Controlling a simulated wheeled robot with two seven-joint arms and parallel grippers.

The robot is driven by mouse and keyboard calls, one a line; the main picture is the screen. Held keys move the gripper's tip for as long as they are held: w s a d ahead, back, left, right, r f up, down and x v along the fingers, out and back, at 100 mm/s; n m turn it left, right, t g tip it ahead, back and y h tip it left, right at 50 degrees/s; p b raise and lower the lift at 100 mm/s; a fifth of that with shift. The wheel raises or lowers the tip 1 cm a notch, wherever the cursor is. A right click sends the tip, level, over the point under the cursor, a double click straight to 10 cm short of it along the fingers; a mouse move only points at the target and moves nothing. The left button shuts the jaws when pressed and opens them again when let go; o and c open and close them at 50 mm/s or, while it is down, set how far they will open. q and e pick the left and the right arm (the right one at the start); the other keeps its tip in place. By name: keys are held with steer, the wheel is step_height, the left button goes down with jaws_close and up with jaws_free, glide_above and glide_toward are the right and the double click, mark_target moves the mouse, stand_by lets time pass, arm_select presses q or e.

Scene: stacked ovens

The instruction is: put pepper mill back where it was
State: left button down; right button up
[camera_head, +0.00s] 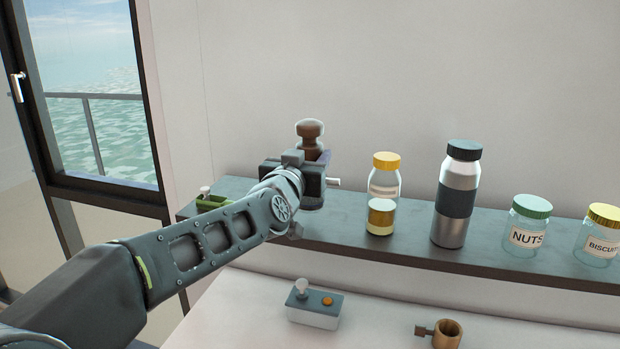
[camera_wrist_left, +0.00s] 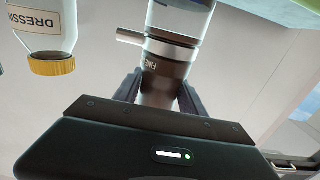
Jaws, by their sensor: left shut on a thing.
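The pepper mill (camera_head: 310,129) shows its brown rounded top above my left gripper (camera_head: 312,172) in the head view. The gripper is shut on it, at the left part of the dark shelf (camera_head: 345,237). A small silver lever sticks out to the right. The left wrist view shows the mill's dark body (camera_wrist_left: 170,65) with lettering and a clear section, between the fingers of my left gripper (camera_wrist_left: 158,92). The gripper hides the mill's lower part in the head view, so I cannot tell whether its base touches the shelf. My right gripper is not in view.
Below are a white-grey box (camera_head: 314,308) and brass cup (camera_head: 447,335). A window is left.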

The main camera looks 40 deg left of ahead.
arm_select(q)
steer(key=shift+r, duration=0.1)
steer(key=shift+f, duration=1.9)
steer(key=shift+d, duration=0.1)
steer(key=shift+b, duration=0.3)
steer(key=c, duration=1.1)
jaws_free()
steer(key=shift+f, duration=0.25)
steer(key=o, duration=0.4)
steer(key=shift+r, duration=0.1)
steer(key=shift+o, duration=0.2)
